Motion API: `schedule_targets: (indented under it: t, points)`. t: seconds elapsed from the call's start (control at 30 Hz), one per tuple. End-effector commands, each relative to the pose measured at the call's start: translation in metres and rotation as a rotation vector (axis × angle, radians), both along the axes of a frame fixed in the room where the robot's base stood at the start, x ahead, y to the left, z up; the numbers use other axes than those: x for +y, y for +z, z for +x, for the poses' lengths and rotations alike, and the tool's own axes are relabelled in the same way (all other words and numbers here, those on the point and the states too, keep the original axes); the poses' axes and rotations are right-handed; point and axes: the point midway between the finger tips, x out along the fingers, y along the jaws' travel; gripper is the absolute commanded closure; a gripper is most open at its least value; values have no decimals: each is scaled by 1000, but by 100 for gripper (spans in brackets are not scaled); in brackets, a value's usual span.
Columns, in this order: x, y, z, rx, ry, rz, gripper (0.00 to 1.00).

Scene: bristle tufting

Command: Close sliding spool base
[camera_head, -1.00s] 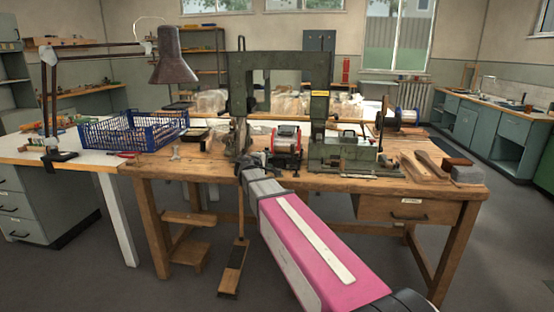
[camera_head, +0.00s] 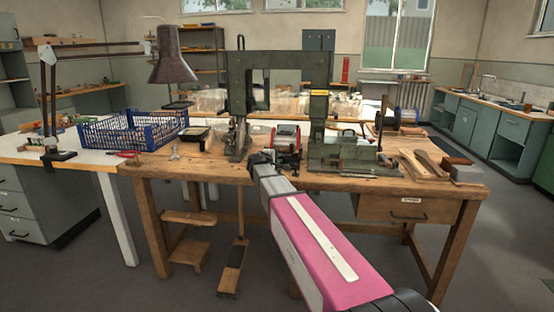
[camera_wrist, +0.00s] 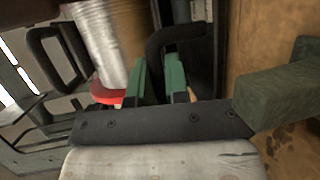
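The spool (camera_head: 286,138), red-ended with silvery wire, stands on the front middle of the workbench beside the green machine. In the wrist view a silver-wound spool (camera_wrist: 100,42) with a red lower flange shows large at upper left. My gripper (camera_head: 262,158) reaches the bench edge just in front of the spool. In the wrist view my gripper's two green fingers (camera_wrist: 158,82) stand a little apart, and a curved black handle (camera_wrist: 178,38) comes down between or just behind them. I cannot tell whether the fingers touch it. The sliding base under the spool is mostly hidden.
The green machine frame (camera_head: 236,100) rises close behind and left of the spool. A green fixture (camera_head: 345,153) stands at right. A green block (camera_wrist: 280,95) is close to my gripper's right in the wrist view. A blue crate (camera_head: 135,130) and a lamp (camera_head: 172,65) stand left.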

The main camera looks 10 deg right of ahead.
Motion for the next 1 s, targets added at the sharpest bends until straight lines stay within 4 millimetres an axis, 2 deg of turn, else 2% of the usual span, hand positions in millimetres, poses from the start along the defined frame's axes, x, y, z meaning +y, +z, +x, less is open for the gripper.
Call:
schedule_targets:
  t: [0.27, 0.47, 0.67, 1.0]
  points:
    - [0, 0, 1, 0, 0, 0, 100]
    - [-3, 0, 12, -1, -1, 1, 100]
    - [-11, 0, 38, 0, -2, 1, 100]
    - [-34, -1, 110, 1, -2, 0, 100]
